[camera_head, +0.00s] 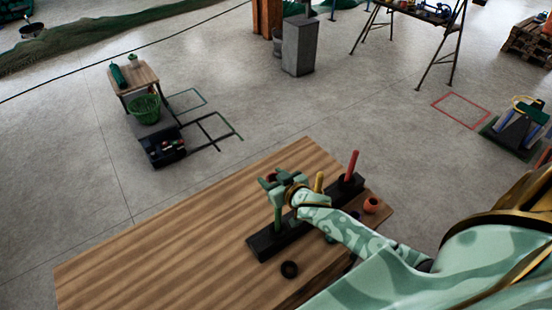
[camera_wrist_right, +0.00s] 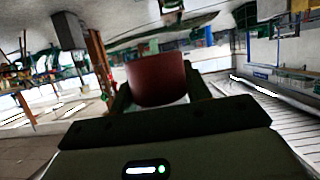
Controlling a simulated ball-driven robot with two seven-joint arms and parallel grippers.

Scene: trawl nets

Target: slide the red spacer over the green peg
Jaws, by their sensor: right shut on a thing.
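My right gripper (camera_head: 270,182) is shut on the red spacer. It hovers over the left end of the dark peg base on the wooden table. The red spacer (camera_wrist_right: 156,80) shows large between the fingers in the right wrist view; in the head view only a small dark red part (camera_head: 271,177) shows at the fingers. The green peg (camera_head: 278,219) stands upright at the base's left end, just below the gripper, its top hidden or close to the hand. I cannot tell whether spacer and peg touch. My left gripper is not in view.
The dark peg base (camera_head: 262,246) also bears a yellow peg (camera_head: 319,181) and a red peg (camera_head: 352,164). A black ring (camera_head: 289,269) lies in front, an orange spacer (camera_head: 371,205) at right. Dark pieces lie near my forearm. The table's left part (camera_head: 150,265) is clear.

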